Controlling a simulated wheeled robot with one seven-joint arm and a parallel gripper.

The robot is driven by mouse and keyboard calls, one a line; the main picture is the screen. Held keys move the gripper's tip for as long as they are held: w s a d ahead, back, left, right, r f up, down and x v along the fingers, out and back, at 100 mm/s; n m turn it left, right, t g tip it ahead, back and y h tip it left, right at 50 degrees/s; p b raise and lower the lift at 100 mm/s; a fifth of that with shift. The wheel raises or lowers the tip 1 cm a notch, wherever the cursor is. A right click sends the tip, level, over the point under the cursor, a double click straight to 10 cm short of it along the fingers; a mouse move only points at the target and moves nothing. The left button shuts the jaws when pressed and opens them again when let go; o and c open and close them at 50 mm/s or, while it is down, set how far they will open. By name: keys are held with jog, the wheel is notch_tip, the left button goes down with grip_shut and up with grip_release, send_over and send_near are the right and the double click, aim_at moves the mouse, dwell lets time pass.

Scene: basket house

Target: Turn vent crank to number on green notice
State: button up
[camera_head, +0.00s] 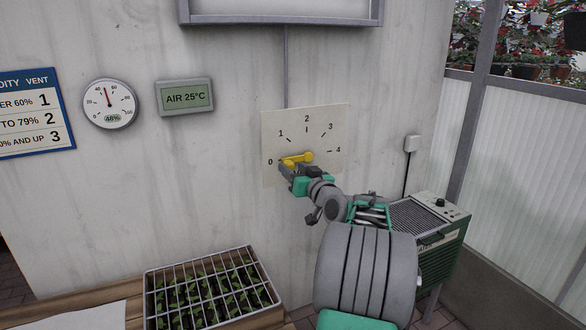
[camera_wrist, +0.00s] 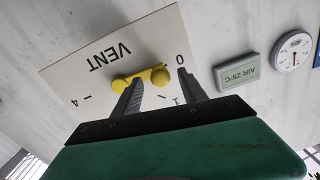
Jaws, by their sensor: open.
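The yellow vent crank (camera_head: 296,159) is mounted on a cream dial plate (camera_head: 335,115) marked 0 to 4. Its hub is at the right and its handle points left, toward 0. My gripper (camera_head: 286,170) is at the handle end. No green notice shows. A blue-bordered humidity/vent chart (camera_head: 62,110), cut off at the left edge, lists 1, 2 and 3 against humidity ranges.
A seedling tray (camera_head: 265,290) sits on the bench below. A green heater-like unit (camera_head: 450,240) stands at right.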

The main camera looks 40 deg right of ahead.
jog(key=shift+w, duration=0.35)
jog(key=shift+c, duration=0.3)
grip_shut()
dwell(0.9)
